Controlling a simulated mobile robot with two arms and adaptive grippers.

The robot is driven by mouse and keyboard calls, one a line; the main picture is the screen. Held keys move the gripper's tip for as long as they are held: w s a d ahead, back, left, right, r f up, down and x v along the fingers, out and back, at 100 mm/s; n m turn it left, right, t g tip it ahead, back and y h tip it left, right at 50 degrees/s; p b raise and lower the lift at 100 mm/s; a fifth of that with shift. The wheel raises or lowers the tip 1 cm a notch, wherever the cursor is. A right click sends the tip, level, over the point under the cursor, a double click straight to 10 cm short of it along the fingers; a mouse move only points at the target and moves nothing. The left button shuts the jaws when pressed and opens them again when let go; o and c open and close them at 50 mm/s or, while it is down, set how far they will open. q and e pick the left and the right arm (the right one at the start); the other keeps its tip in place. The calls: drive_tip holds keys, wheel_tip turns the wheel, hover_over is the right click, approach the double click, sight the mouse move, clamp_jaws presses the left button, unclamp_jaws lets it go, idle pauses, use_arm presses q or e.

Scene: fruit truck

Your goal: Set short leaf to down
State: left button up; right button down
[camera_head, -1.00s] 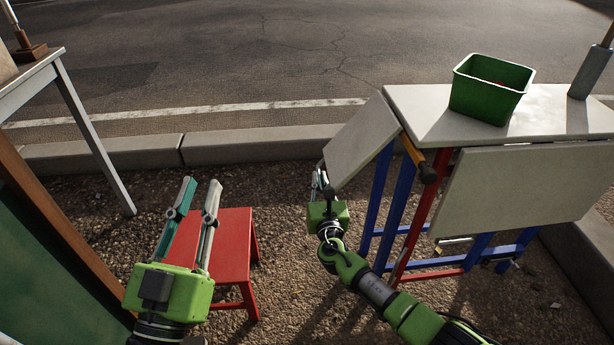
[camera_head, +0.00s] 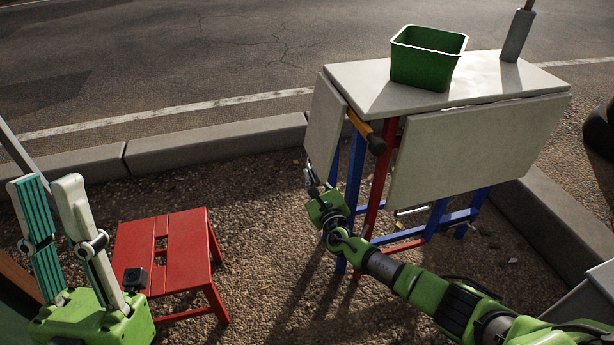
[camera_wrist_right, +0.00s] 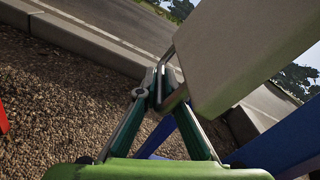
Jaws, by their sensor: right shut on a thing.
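The short leaf (camera_head: 324,128) is a pale panel at the left end of the folding table (camera_head: 365,83). It hangs steeply down from the tabletop, close to vertical. My right gripper (camera_head: 311,176) is at the leaf's lower outer edge, shut on it. My left gripper (camera_head: 47,182) is open and empty at the far left, away from the table.
The long leaf (camera_head: 470,140) hangs down along the table's front. A green bin (camera_head: 422,68) stands on the tabletop. An orange-brown bar (camera_head: 366,132) juts out beside the short leaf. A red stool (camera_head: 165,250) stands on the gravel, left of the table. A kerb (camera_head: 215,141) runs behind.

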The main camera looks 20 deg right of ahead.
idle(0.3)
drive_tip(key=c, duration=2.2)
unclamp_jaws()
drive_tip(key=shift+d, duration=0.1)
drive_tip(key=shift+o, duration=0.2)
drive_tip(key=s, duration=1.2)
drive_tip(key=shift+c, duration=0.4)
